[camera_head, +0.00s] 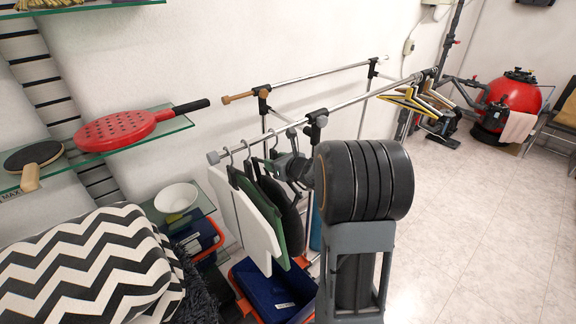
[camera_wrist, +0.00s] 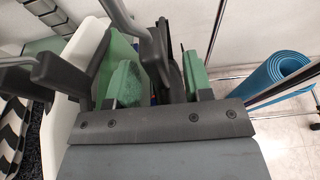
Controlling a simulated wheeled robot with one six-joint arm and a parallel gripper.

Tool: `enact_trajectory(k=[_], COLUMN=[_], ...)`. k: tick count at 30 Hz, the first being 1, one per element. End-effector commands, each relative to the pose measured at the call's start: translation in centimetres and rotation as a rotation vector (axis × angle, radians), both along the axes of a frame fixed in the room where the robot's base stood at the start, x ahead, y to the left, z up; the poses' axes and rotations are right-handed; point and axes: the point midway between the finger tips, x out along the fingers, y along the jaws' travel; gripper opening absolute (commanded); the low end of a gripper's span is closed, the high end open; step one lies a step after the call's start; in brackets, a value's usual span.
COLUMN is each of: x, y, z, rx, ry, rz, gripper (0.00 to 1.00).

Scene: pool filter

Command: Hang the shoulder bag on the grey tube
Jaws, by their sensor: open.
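The grey tube (camera_head: 352,107) is the near rail of a two-rail rack and runs from centre left to upper right in the head view. On its left part hang a white flat item (camera_head: 243,213), a green one (camera_head: 262,200) and a black one (camera_head: 282,205). I cannot tell which, if any, is the shoulder bag. My gripper (camera_head: 291,166) is just below the tube, beside the black item. In the wrist view, my gripper (camera_wrist: 160,78) has its green fingertip pads apart, with dark material between them. Whether they touch it is unclear.
Yellow and dark hangers (camera_head: 412,100) hang farther along the tube. Blue bins (camera_head: 272,288) stand below. Glass shelves with a red paddle (camera_head: 115,128) and a white bowl (camera_head: 177,197) are at left. A rolled blue mat (camera_wrist: 280,85) stands nearby. The tiled floor at right is open.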

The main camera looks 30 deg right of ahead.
Motion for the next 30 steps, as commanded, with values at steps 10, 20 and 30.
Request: enact_trajectory(k=[10, 20, 30], x=[-6.5, -11.0, -12.0], y=[-1.4, -2.2, -2.3], z=[2.2, 3.6, 3.9], rx=[-0.003, -0.001, -0.001], ry=[-0.005, -0.003, -0.002], rz=[-0.004, -0.003, 0.000], gripper=[0.47, 0.47, 0.47])
